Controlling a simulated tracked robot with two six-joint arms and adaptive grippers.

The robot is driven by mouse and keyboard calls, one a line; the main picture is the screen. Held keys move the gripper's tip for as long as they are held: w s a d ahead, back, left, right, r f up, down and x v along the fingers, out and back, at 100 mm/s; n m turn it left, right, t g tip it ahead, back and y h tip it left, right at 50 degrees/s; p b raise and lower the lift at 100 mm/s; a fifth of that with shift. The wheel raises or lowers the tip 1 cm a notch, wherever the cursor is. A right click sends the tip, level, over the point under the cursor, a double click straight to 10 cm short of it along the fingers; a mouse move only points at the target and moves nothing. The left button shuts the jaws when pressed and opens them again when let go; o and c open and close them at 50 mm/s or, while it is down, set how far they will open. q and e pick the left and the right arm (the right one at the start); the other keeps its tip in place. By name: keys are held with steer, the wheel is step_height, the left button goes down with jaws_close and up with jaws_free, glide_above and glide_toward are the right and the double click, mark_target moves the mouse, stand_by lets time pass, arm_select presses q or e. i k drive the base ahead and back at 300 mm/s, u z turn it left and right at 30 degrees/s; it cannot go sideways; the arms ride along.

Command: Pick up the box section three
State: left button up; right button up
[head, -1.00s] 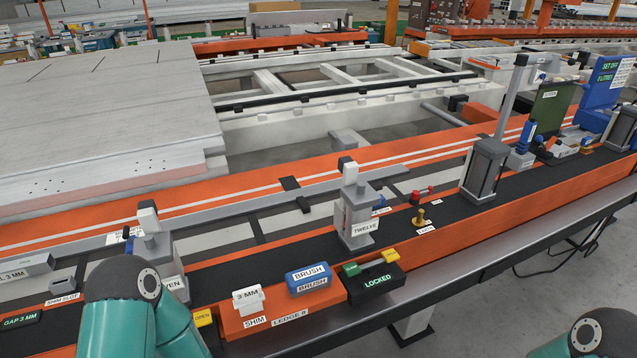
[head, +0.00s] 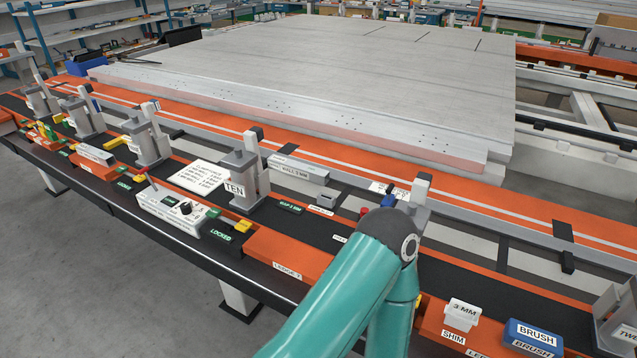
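A light grey box section (head: 298,168), with a label that seems to read "wall 3 mm", lies on the jig behind and right of the post marked TEN (head: 243,185). A second pale bar (head: 95,155) lies further left along the ledge; its label is too small to read. My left arm's teal links rise at the bottom centre, well right of the labelled box section. Neither gripper's fingers can be seen, and my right arm is out of the picture.
Grey clamp posts (head: 147,138) stand along the black and orange ledge. A white control box (head: 170,208), a LOCKED block (head: 222,230), a 3 mm shim (head: 462,314) and a blue brush (head: 533,338) sit along the front. A large grey panel (head: 330,80) lies behind.

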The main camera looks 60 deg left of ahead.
mark_target(317, 175)
steer(key=z, duration=1.25)
steer(key=i, duration=0.15)
steer(key=u, duration=2.85)
steer(key=k, duration=0.3)
steer(key=u, duration=0.6)
steer(key=i, duration=0.45)
steer(key=z, duration=0.25)
steer(key=k, duration=0.7)
steer(key=u, duration=0.2)
steer(key=i, duration=0.65)
steer(key=z, duration=0.05)
